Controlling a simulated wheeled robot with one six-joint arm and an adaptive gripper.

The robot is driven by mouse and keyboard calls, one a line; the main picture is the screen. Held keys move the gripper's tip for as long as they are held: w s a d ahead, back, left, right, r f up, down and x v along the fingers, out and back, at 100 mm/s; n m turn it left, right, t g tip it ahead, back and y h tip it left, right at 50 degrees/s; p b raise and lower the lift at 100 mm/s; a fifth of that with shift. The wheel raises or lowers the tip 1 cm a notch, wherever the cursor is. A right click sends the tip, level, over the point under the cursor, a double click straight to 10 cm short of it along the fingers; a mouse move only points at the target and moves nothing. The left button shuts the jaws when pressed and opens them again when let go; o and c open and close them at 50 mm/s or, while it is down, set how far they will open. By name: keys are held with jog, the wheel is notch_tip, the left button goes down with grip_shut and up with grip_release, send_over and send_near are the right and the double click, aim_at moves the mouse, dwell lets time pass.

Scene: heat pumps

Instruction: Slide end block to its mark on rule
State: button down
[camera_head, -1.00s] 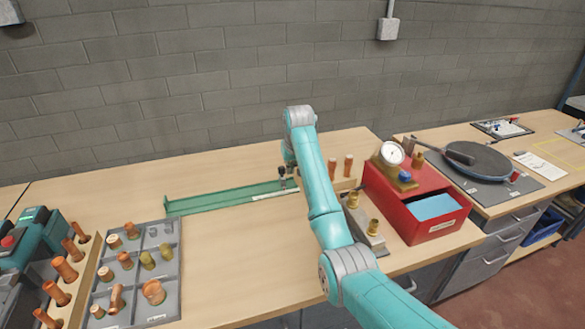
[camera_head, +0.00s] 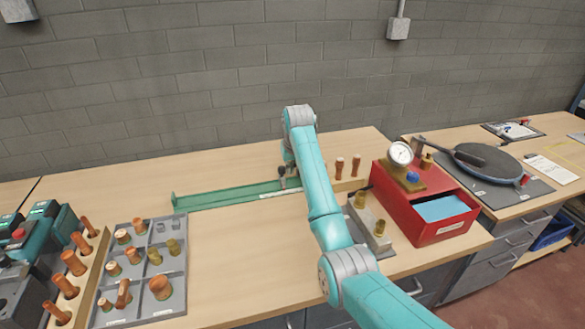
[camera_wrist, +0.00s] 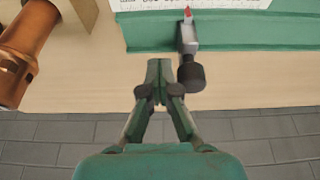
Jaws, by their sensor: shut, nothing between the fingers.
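The green rule (camera_head: 225,200) lies along the table with a white scale strip (camera_wrist: 215,4) on it. The end block (camera_wrist: 188,38) is a small grey piece across the rule's edge, with a black knob (camera_wrist: 191,75) and a red pointer (camera_wrist: 187,14) over the scale. In the head view its dark top (camera_head: 282,171) shows just left of my arm. My gripper (camera_wrist: 160,68) is shut and empty, beside the knob on its left in the wrist view, touching or nearly so. In the head view the arm hides my fingers. The mark cannot be made out.
A wooden holder with copper pieces (camera_wrist: 18,50) stands near the rule's right end in the head view. A red box (camera_head: 425,225) with a gauge and a grey block with brass fittings (camera_head: 368,222) are to the right. A grey tray (camera_head: 172,295) is at left. Table before the rule is clear.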

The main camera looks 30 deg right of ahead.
aim_at(282, 167)
jog(key=shift+w+a, duration=0.2)
jog(key=shift+a, duration=0.45)
jog(key=shift+w+a, duration=0.2)
jog(key=shift+a, duration=0.5)
jog(key=shift+w+a, duration=0.2)
jog(key=shift+a, duration=0.45)
jog(key=shift+r, duration=0.15)
jog(key=shift+s+d+r, duration=0.1)
jog(key=shift+d+r, duration=0.1)
jog(key=shift+r, duration=0.9)
jog(key=shift+s+d+r, duration=0.1)
jog(key=shift+d+r, duration=0.1)
jog(key=shift+r, duration=0.95)
jog(key=shift+d+r, duration=0.2)
jog(key=shift+r, duration=0.9)
jog(key=shift+s, duration=0.1)
